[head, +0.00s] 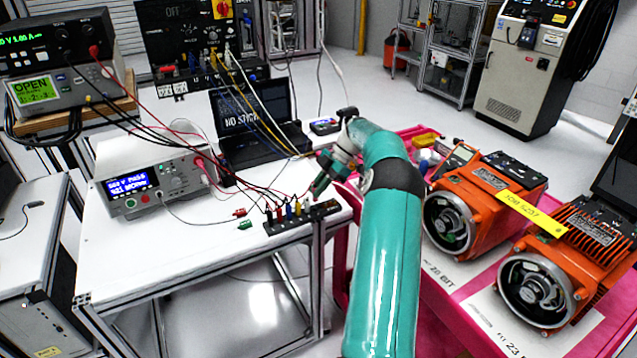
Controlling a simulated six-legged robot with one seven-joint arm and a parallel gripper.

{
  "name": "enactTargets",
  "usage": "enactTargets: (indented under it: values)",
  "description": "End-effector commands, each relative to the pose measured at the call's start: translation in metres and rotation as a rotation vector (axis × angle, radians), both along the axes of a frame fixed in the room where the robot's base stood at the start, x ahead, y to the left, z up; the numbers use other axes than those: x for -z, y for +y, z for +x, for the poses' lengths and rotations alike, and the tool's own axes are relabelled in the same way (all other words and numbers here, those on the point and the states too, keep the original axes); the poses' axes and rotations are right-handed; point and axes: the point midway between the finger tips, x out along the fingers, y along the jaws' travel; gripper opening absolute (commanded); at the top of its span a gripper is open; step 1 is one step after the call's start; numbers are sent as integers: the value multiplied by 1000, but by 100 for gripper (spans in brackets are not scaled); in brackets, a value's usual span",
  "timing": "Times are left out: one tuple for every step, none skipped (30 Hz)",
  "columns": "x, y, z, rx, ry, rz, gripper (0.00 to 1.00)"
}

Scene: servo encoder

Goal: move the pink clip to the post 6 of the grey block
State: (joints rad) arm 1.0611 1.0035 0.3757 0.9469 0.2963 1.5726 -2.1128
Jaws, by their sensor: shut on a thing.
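The grey block (302,224) is a long dark strip near the front right edge of the white table, with a row of posts. Red, black, blue and yellow clips stand along it, with cables running back from them. My gripper (315,194) is just above the right part of the block, pointing down and to the left. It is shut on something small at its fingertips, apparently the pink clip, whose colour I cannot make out. The fingers hide part of the posts there. I cannot tell whether the held thing touches a post.
A white meter (155,181) and a laptop (262,140) stand behind, with cables draped between. Orange motors (485,205) sit on a pink cart at right.

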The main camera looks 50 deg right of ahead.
Motion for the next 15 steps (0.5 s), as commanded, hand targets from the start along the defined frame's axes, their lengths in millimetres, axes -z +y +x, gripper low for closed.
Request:
enactTargets:
  values:
    - [4, 0, 0, 0, 0, 0, 0]
    - [6, 0, 0, 0, 0, 0, 0]
    - [8, 0, 1, 0, 0, 0, 0]
    - [10, 0, 0, 1, 1, 0, 0]
    - [12, 0, 0, 1, 1, 0, 0]
    - [14, 0, 0, 0, 1, 0, 0]
    - [16, 0, 0, 0, 1, 0, 0]
    - [18, 0, 0, 0, 1, 0, 0]
    - [20, 0, 0, 0, 1, 0, 0]
    - [22, 0, 0, 0, 1, 0, 0]
    - [24, 0, 0, 1, 2, 1, 0]
    - [26, 0, 0, 2, 1, 0, 0]
    - [27, 0, 0, 1, 1, 0, 0]
    - [28, 0, 0, 1, 1, 0, 0]
    - [29, 0, 0, 1, 1, 0, 0]
